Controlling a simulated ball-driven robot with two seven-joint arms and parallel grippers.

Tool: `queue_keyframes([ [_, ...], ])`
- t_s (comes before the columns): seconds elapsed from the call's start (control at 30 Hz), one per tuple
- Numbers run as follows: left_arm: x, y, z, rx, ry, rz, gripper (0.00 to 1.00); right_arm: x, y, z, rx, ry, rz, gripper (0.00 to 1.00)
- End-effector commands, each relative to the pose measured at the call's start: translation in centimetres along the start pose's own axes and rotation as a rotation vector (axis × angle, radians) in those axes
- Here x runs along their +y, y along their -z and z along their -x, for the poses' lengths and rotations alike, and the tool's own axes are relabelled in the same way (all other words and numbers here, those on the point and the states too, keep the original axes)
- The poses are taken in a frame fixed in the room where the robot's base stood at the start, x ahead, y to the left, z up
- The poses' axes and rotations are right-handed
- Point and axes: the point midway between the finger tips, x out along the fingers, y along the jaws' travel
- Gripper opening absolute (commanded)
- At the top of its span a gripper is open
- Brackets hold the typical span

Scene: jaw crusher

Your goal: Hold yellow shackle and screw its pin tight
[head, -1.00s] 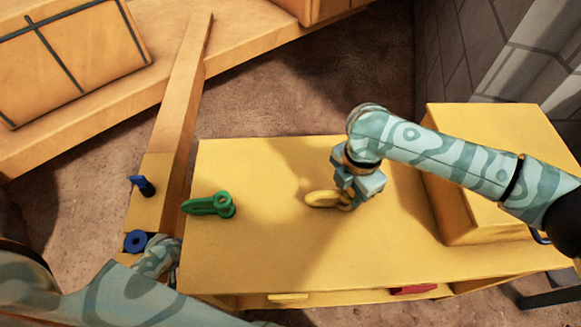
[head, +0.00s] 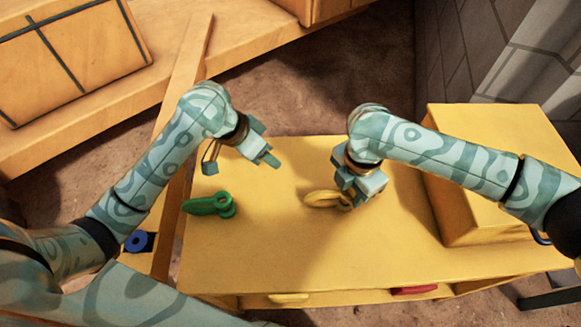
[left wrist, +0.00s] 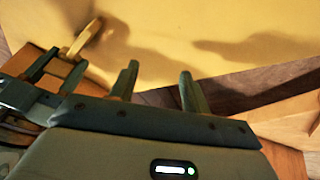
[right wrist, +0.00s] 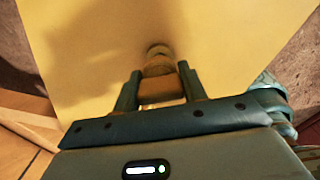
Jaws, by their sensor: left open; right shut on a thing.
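The yellow shackle (head: 322,198) is at the middle of the yellow table top in the head view, its rounded end pointing left. My right gripper (head: 358,195) is shut on its right end. In the right wrist view the shackle (right wrist: 158,72) sits between the two fingers (right wrist: 159,88). I cannot make out its pin clearly. My left gripper (head: 240,164) is open and empty, raised up and left of the shackle. In the left wrist view its fingers (left wrist: 158,84) are apart with nothing between them, and the shackle (left wrist: 86,38) shows at upper left beside my right gripper.
A green shackle (head: 212,204) lies on the table's left part, below my left gripper. A blue ring-shaped part (head: 138,241) is left of the table, partly behind my left arm. A raised yellow block (head: 495,170) stands at the right. The table's front middle is clear.

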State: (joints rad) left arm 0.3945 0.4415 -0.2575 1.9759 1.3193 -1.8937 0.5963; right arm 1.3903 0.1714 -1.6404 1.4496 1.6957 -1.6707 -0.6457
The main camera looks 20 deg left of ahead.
Motion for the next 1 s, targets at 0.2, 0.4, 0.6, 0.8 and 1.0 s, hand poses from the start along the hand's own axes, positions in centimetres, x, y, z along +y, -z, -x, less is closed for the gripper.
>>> queue_keyframes([
  [0.2, 8.7, 1.1, 2.6, -0.084, -0.106, -0.508, 0.47, 0.0, 0.1, -0.1, 0.001, 0.001, 0.000, 0.16],
  [0.4, 10.8, 1.1, 3.0, -0.100, -0.121, -0.677, 0.47, 0.0, 0.1, -0.1, 0.001, 0.001, 0.000, 0.16],
  [0.6, 11.2, 0.5, -0.2, -0.104, -0.128, -0.676, 0.47, 0.0, 0.1, -0.1, 0.002, 0.001, 0.001, 0.16],
  [0.8, 11.4, -0.1, -4.4, -0.107, -0.123, -0.676, 0.47, 0.0, 0.1, -0.1, 0.002, 0.002, 0.001, 0.16],
  [1.0, 11.5, -0.5, -7.3, -0.107, -0.120, -0.677, 0.47, -0.1, 0.1, -0.1, 0.002, 0.002, 0.001, 0.16],
])
